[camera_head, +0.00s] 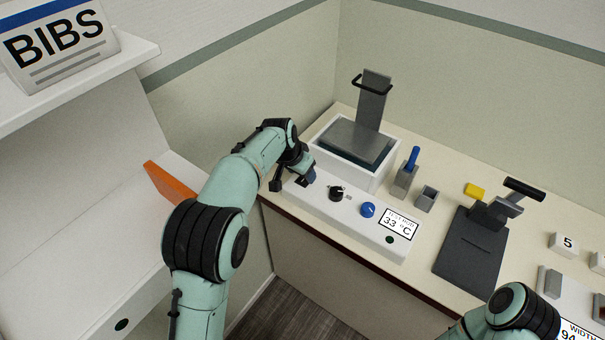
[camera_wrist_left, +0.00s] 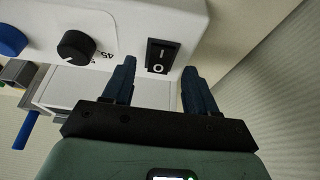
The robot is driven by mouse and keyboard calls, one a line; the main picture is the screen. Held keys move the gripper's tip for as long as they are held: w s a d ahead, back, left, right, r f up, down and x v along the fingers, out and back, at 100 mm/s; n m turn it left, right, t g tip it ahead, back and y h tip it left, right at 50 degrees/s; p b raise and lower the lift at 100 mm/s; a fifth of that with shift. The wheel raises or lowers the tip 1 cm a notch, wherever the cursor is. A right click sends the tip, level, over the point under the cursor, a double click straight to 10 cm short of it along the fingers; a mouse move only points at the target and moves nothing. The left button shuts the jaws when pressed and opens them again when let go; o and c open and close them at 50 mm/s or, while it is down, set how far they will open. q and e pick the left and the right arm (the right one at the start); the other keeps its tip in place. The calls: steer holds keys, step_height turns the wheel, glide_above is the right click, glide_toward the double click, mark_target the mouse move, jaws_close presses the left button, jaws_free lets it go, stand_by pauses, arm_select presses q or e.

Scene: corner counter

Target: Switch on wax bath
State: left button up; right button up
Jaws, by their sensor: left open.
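The wax bath (camera_head: 336,168) is a white box with a grey lid, standing in the counter corner. Its white control panel (camera_head: 352,229) runs along the front, with a black knob (camera_head: 336,193), a blue knob (camera_head: 367,210) and a display (camera_head: 399,223) reading about 33 °C. In the left wrist view a black rocker switch (camera_wrist_left: 160,55) marked I and O sits at the panel's end. My left gripper (camera_head: 307,178) is open, its two fingertips on either side of the switch in that picture. Contact and the switch's position cannot be told. My right arm shows at lower right, but its gripper is out of view.
A grey holder (camera_head: 404,180) with a blue handle and a small grey cup (camera_head: 426,199) stand right of the bath. A white shelf with a BIBS sign (camera_head: 58,42) is at left.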

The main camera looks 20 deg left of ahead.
arm_select(q)
steer(key=shift+x, duration=1.15)
steer(key=c, duration=1.1)
steer(key=shift+o, duration=0.2)
steer(key=g+p, duration=0.1)
steer(key=p, duration=0.1)
steer(key=w+g+y+p, duration=0.1)
steer(key=p, duration=0.1)
steer(key=shift+d+r+g+p, duration=0.1)
steer(key=shift+r+g+p, duration=0.2)
steer(key=shift+p, duration=0.1)
steer(key=shift+w+f, duration=0.1)
steer(key=shift+s, duration=0.25)
steer(key=o, duration=1.1)
steer(key=shift+c, duration=0.2)
arm_select(e)
steer(key=w+r, duration=0.6)
steer(key=shift+r+t, duration=0.2)
steer(key=shift+t, duration=0.2)
